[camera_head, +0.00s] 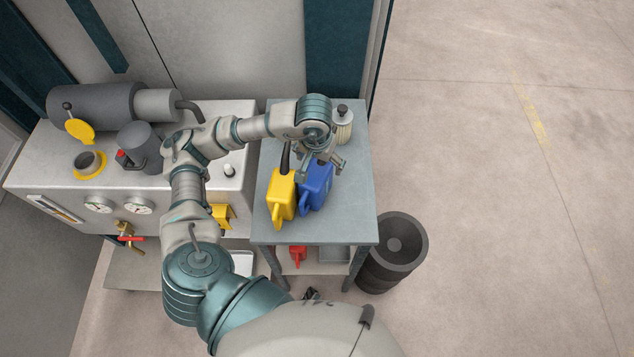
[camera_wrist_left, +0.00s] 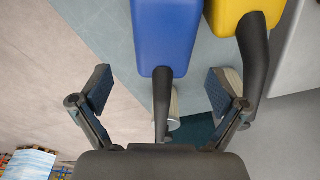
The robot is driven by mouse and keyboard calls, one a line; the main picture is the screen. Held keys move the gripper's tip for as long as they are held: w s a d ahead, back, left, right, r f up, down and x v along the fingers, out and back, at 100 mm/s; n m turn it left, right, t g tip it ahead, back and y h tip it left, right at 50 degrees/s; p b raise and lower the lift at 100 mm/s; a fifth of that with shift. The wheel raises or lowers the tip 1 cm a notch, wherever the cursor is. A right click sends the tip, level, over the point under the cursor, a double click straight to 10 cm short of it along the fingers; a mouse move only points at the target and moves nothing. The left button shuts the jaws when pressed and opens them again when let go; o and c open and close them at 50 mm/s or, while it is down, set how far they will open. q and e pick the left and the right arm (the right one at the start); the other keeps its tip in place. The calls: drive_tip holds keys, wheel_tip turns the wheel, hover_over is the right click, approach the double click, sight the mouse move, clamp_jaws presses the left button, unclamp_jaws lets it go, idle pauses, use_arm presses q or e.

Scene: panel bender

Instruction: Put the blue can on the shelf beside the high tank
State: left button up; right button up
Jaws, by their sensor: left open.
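The blue can (camera_head: 317,184) stands on the grey table (camera_head: 345,219), beside a yellow can (camera_head: 281,194). My left gripper (camera_head: 319,160) is open, over the blue can's spout end. In the left wrist view the blue can's body (camera_wrist_left: 167,35) is at the top, and its dark spout lies between the two open fingers (camera_wrist_left: 160,92), apparently not touched by them. A white tank-like cabinet (camera_head: 50,172) with two gauges and an open yellow filler cap stands left of the table. I cannot tell whether it is the high tank. My right gripper is not in view.
A pale bottle (camera_head: 342,128) with a dark top stands at the table's back right. A dark jug (camera_head: 141,147) is on the cabinet. Below the table a lower shelf holds a red can (camera_head: 298,256) and a grey tray (camera_head: 333,254). A dark bin (camera_head: 410,243) stands right of the table.

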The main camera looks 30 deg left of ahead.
sight(317, 173)
use_arm(q)
wheel_tip(317, 173, down, 2)
drive_tip(key=shift+f, duration=0.1)
drive_tip(key=f, duration=0.3)
drive_tip(key=a+f+p, duration=0.1)
drive_tip(key=f, duration=0.1)
drive_tip(key=shift+w+a+f, duration=0.1)
drive_tip(key=shift+w, duration=0.15)
drive_tip(key=shift+f, duration=0.2)
drive_tip(key=shift+d, duration=0.55)
drive_tip(key=c, duration=0.7)
drive_tip(key=shift+a, duration=0.1)
drive_tip(key=c, duration=1.2)
drive_tip(key=shift+a, duration=0.15)
clamp_jaws()
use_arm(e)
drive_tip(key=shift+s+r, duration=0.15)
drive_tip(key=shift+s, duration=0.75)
